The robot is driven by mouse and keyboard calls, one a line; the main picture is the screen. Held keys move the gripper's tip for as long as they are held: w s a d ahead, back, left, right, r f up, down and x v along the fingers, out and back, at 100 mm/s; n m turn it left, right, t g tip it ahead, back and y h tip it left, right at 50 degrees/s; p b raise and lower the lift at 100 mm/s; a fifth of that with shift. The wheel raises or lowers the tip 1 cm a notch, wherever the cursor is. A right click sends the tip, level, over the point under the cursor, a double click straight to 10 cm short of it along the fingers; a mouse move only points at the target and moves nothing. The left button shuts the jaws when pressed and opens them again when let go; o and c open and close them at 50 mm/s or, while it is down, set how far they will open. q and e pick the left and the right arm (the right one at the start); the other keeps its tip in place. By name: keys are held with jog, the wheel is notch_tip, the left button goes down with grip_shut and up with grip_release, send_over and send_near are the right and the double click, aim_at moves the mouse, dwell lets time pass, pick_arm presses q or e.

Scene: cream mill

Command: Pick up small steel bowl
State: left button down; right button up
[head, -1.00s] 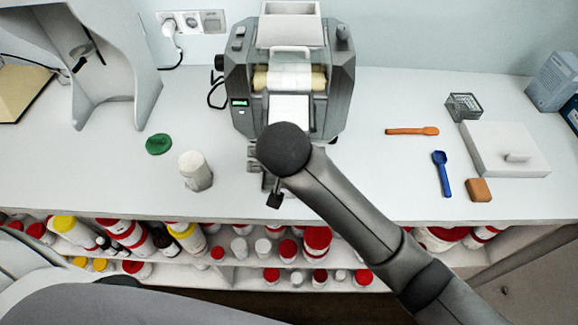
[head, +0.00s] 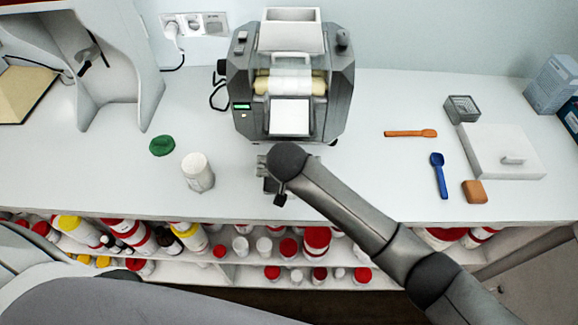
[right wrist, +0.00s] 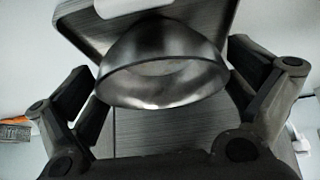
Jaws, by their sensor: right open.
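The small steel bowl (right wrist: 165,65) is shiny dark metal. In the right wrist view it lies between the two spread fingers of my right gripper (right wrist: 163,78), in front of the grey mill, with gaps to the fingers on both sides. Its wide rim faces the bottom of that picture. I cannot tell whether it touches anything behind it. In the head view my right gripper (head: 268,180) is mostly hidden under my wrist, just in front of the mill (head: 290,85), and the bowl is hidden there. My left gripper is not in view.
A white jar (head: 198,172) and a green item (head: 162,146) stand left of my right gripper. On the right are an orange spoon (head: 410,133), a blue scoop (head: 438,175), a brown block (head: 474,191) and a white lidded box (head: 500,150). The counter between is clear.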

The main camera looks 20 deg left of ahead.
jog(key=shift+w+f, duration=0.1)
jog(key=shift+f, duration=0.05)
jog(key=shift+c, duration=0.4)
jog(key=c, duration=0.7)
jog(key=shift+a, duration=0.1)
